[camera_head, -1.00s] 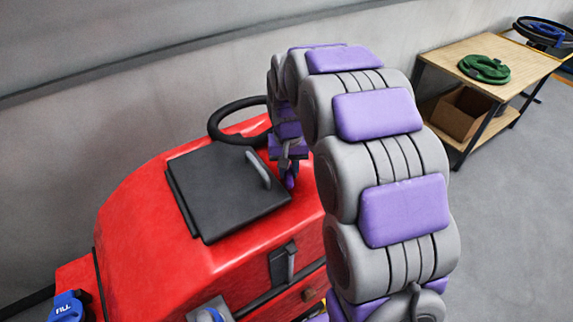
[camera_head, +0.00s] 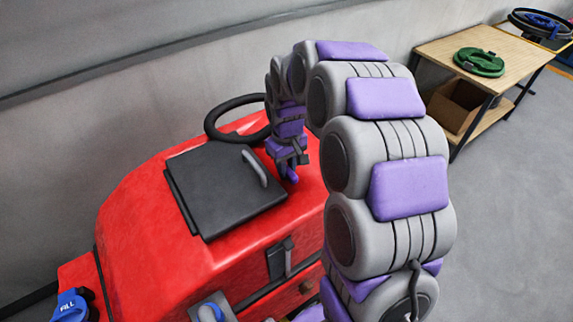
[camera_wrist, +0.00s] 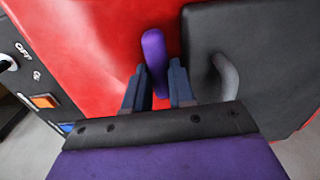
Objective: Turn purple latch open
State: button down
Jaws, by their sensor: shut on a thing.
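The purple latch (camera_wrist: 154,55) is a rounded purple bar on the red machine top, beside the dark lid. In the wrist view it stands nearly upright, tilted slightly, with its lower part between my two fingers. My gripper (camera_wrist: 157,78) is shut on it, one finger on each side. In the head view my gripper (camera_head: 289,160) reaches down at the lid's right edge, and the latch (camera_head: 292,174) shows just below it, partly hidden. The dark lid (camera_head: 222,195) with its grey handle (camera_head: 254,166) lies flat on the machine and looks closed.
The red scrubber machine (camera_head: 150,235) fills the left. A black steering wheel (camera_head: 235,118) stands behind the lid. A blue FILL cap (camera_head: 70,306) is at lower left. A panel with an orange switch (camera_wrist: 44,101) is beside the latch. A wooden table (camera_head: 440,48) stands far right, with clear floor before it.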

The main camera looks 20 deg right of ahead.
jog(key=shift+w+r, duration=0.1)
jog(key=shift+w, duration=0.1)
jog(key=c, duration=1.1)
grip_release()
jog(key=shift+w, duration=0.1)
jog(key=shift+o, duration=0.8)
notch_tip(320, 180, up, 17)
jog(key=p, duration=0.1)
jog(key=shift+s+a, duration=0.1)
jog(key=shift+s, duration=0.1)
jog(key=s+f+m+b, duration=0.1)
jog(key=s+f, duration=0.4)
jog(key=s, duration=0.6)
jog(key=s+f+m+g+b, duration=0.1)
jog(key=s+f+b, duration=0.2)
jog(key=s, duration=0.8)
jog(key=s+a+f+m+b, duration=0.1)
jog(key=s+f+b, duration=0.1)
jog(key=s+f, duration=0.5)
jog(key=s, duration=0.4)
jog(key=shift+s+m+g, duration=0.2)
jog(key=shift+m+g, duration=0.2)
